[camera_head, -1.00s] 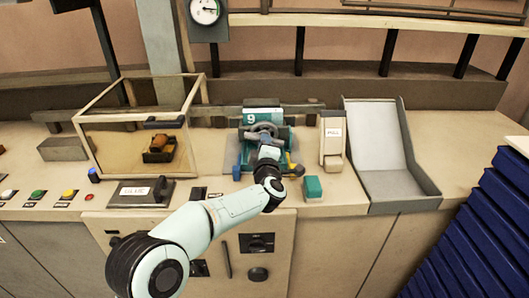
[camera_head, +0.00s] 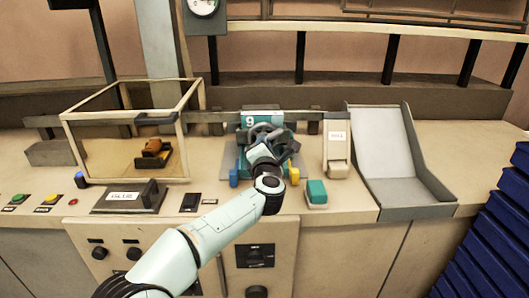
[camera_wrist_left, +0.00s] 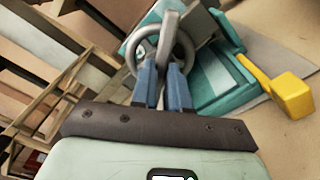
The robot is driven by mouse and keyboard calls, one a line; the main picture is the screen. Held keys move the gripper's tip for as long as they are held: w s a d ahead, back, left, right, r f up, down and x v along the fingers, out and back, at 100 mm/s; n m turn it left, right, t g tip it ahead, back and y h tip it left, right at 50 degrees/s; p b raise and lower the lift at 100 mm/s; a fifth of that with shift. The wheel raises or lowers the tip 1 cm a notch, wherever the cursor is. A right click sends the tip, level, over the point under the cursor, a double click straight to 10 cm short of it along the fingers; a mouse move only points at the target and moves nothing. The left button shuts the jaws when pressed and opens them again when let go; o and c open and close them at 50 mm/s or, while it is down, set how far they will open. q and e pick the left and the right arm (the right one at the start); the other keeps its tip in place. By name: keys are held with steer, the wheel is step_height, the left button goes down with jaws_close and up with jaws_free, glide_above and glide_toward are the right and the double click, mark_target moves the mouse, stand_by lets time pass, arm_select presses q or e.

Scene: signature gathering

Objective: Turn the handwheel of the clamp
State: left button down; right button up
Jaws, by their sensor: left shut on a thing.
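The clamp (camera_head: 247,122) is a teal machine marked 9 on the worktop. Its grey handwheel (camera_head: 260,130) faces me and is partly hidden by my left gripper (camera_head: 276,143). In the left wrist view, the blue fingers of my left gripper (camera_wrist_left: 163,80) are closed on the ring of the handwheel (camera_wrist_left: 188,40), with a grey bar between them. The teal clamp body (camera_wrist_left: 210,85) is behind and to the right, with a yellow lever (camera_wrist_left: 288,93) sticking out. My right gripper is not in view.
A glass-sided case (camera_head: 125,147) stands left of the clamp. A beige lever block (camera_head: 337,150) and a grey chute (camera_head: 383,150) stand to its right. A small teal block (camera_head: 316,192) sits in front. Blue stacked trays (camera_head: 505,215) are at the right edge.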

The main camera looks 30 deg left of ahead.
arm_select(q)
steer(key=shift+n+b, duration=0.45)
steer(key=shift+n, duration=0.25)
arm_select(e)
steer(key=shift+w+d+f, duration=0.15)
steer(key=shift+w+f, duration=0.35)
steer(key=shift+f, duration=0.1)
arm_select(q)
steer(key=c, duration=1.1)
jaws_free()
steer(key=shift+d, duration=0.1)
steer(key=b+v, duration=0.1)
steer(key=v, duration=1.2)
steer(key=shift+s+b, duration=0.2)
steer(key=shift+b, duration=0.1)
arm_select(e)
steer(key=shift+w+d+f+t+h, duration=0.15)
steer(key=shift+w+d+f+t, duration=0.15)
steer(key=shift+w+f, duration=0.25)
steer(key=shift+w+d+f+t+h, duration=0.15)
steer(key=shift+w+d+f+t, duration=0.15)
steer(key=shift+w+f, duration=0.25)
